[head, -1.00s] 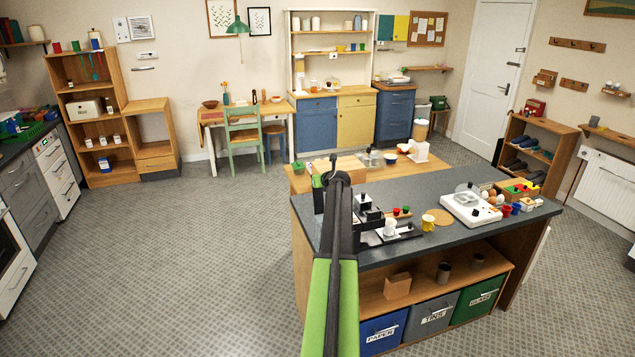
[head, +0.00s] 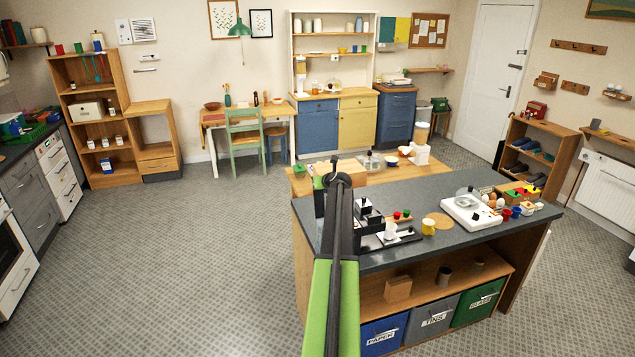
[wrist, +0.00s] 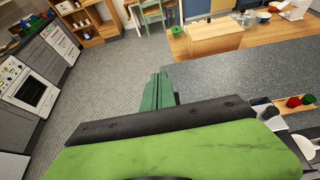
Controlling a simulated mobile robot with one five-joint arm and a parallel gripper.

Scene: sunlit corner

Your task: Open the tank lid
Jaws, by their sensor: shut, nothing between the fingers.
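A black and silver coffee machine (head: 368,222) stands on the left end of the dark island counter, partly hidden behind my arm. I cannot make out the tank lid or tell whether it is open.
A white cup (head: 390,230), yellow mug (head: 428,227) and a rack with red and green pieces (head: 402,215) stand right of the machine. A wooden table (head: 440,175) adjoins behind. Floor at left is clear.

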